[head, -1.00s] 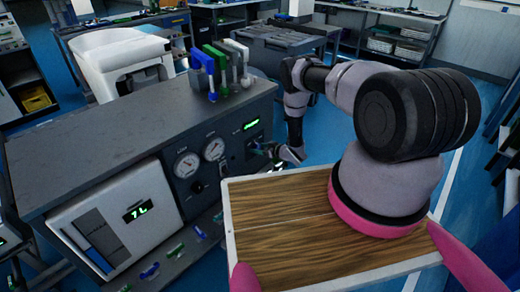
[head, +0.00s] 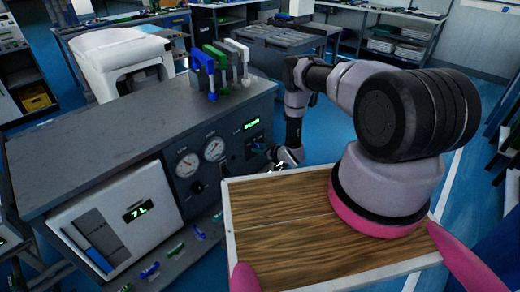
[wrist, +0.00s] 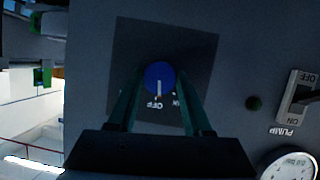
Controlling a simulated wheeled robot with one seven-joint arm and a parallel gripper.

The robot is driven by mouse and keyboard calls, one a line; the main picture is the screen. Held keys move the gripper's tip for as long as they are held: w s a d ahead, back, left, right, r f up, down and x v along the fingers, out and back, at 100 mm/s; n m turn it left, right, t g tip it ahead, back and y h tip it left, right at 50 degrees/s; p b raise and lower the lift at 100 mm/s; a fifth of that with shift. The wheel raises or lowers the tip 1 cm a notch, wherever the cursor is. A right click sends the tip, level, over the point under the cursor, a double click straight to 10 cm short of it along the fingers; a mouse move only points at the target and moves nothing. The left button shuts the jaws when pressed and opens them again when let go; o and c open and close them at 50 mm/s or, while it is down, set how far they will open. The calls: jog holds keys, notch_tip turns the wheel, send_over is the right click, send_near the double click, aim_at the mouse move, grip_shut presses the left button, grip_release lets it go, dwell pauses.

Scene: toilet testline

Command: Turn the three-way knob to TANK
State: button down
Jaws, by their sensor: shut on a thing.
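The three-way knob (wrist: 158,72) is a round blue knob with a white pointer line, on a dark square plate (wrist: 196,50) in the wrist view. Its line points down in the picture, toward the OFF label. Other lettering is partly covered by the right finger; I cannot read a TANK label. My gripper (wrist: 161,81) is shut on the knob, one green finger on each side.
The PUMP switch (wrist: 299,93) and a gauge (wrist: 290,166) are right of the knob in the wrist view. In the head view the bench (head: 130,125) carries blue, green and white handles (head: 222,70). A wood-topped board (head: 275,225) is in front of it.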

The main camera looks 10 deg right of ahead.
jog(key=n, duration=0.1)
jog(key=n+t+h, duration=0.1)
jog(key=shift+s+a+f+n, duration=0.1)
jog(key=shift+s+n, duration=0.05)
jog(key=shift+n, duration=0.25)
jog(key=shift+n+t+h, duration=0.7)
jog(key=shift+n+t, duration=0.2)
jog(key=shift+n, duration=0.4)
jog(key=shift+c, duration=1.6)
grip_release()
jog(key=v, duration=1)
jog(key=shift+s, duration=0.4)
